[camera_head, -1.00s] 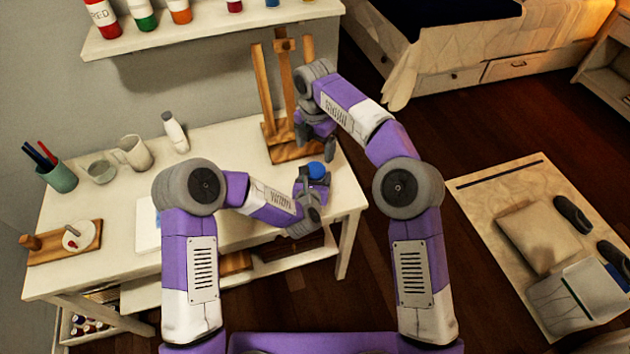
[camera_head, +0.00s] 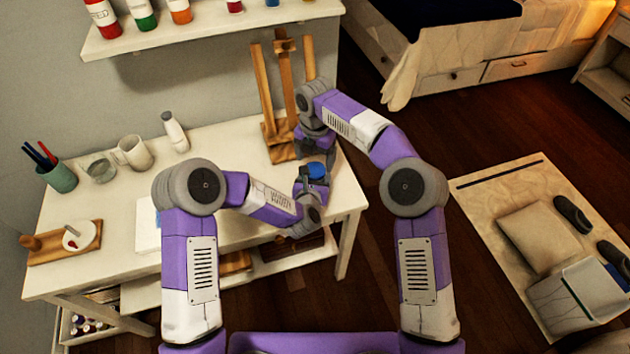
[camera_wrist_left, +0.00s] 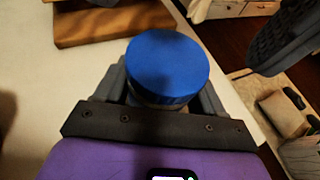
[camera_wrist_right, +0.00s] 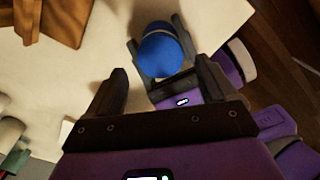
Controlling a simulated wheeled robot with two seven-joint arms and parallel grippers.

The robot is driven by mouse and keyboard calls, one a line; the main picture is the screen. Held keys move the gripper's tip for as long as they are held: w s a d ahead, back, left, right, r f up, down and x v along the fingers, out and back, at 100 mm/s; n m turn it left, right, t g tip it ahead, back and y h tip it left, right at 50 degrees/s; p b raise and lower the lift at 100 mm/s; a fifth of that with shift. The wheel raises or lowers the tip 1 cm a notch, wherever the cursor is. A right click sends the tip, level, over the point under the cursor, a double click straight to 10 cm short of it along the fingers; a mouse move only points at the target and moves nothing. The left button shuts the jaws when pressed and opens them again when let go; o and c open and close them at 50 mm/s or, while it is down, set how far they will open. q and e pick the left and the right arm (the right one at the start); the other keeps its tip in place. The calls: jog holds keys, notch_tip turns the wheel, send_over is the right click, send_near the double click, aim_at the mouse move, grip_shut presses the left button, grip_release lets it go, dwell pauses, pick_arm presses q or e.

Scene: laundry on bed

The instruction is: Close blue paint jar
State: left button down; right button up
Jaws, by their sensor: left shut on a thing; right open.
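The blue paint jar, with its blue lid on top, shows in the head view (camera_head: 317,170), in the left wrist view (camera_wrist_left: 167,66) and in the right wrist view (camera_wrist_right: 161,54). My left gripper (camera_head: 312,182) is shut on the jar's body, below the lid, near the right end of the desk. The jar looks upright. The lid looks seated on it; I cannot tell how tightly. My right gripper (camera_wrist_right: 162,88) is open and empty, close to the jar and apart from it. In the head view the right fingers are partly hidden behind the jar and wrist.
A wooden easel (camera_head: 280,140) stands on the desk (camera_head: 222,135) just behind the grippers. A white bottle (camera_head: 175,132), a mug (camera_head: 135,153), a glass (camera_head: 101,168) and a green pen cup (camera_head: 60,178) stand farther left. Open floor (camera_head: 385,280) lies right of the desk.

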aim_at(315, 170)
jog(key=shift+f, duration=1.7)
jog(key=c, duration=1.1)
jog(key=m, duration=0.3)
jog(key=o, duration=1.1)
jog(key=shift+o, duration=0.2)
